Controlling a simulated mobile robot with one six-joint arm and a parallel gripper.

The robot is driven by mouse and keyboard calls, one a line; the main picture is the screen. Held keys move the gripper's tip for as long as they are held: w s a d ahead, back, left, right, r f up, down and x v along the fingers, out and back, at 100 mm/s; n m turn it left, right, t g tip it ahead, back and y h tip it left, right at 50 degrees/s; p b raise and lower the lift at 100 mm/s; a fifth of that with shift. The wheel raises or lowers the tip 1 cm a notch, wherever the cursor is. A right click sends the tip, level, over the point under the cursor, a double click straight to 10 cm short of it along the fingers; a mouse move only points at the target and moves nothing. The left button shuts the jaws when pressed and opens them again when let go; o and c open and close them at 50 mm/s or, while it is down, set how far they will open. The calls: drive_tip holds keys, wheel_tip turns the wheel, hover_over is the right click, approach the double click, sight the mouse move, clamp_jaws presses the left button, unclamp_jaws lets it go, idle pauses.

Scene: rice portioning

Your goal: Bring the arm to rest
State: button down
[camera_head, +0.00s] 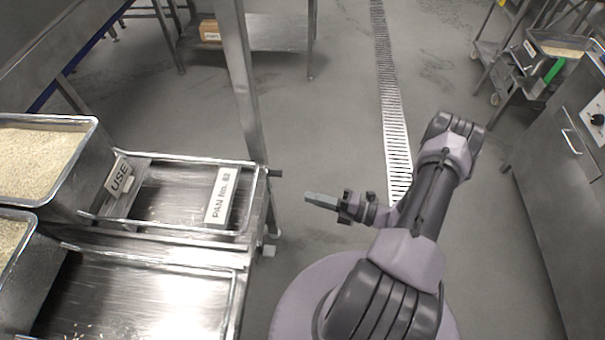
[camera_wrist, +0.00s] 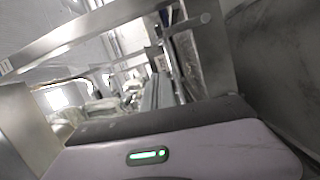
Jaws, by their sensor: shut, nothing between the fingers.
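My arm is folded in the middle of the head view, above my round base. My gripper (camera_head: 318,199) points left, with its fingers together and nothing visible between them. It is in open air over the floor, apart from the steel rack at its left. In the wrist view the gripper body fills the lower part; its fingertips cannot be made out there.
At left stands a steel rack with an empty tray (camera_head: 165,232) labelled PAN No. 62 and a pan of rice (camera_head: 92,128). A steel cabinet (camera_head: 565,190) stands at right. A cart with a rice pan (camera_head: 560,42) is at far right. The floor (camera_head: 330,120) between is clear.

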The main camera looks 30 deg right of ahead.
drive_tip(key=a+r+n+g, duration=0.5)
drive_tip(key=r+n+g, duration=0.1)
drive_tip(key=r+n, duration=0.45)
drive_tip(key=a+r+n+g, duration=0.6)
drive_tip(key=r+n, duration=0.4)
drive_tip(key=n, duration=0.2)
drive_tip(key=s+a+r+n+t+h, duration=0.2)
drive_tip(key=s+r+n+h, duration=0.2)
drive_tip(key=r+n, duration=0.3)
drive_tip(key=s+a+r+n+t+h, duration=0.2)
drive_tip(key=s+r+n+h, duration=0.3)
drive_tip(key=n, duration=0.8)
wheel_tip(320, 180, up, 3)
drive_tip(key=shift+s+a+r+t+h, duration=0.1)
drive_tip(key=shift+s+a+t+h, duration=0.2)
drive_tip(key=shift+s+a, duration=0.55)
drive_tip(key=shift+s+d+n, duration=0.1)
drive_tip(key=shift+d+n, duration=0.05)
drive_tip(key=shift+n, duration=0.1)
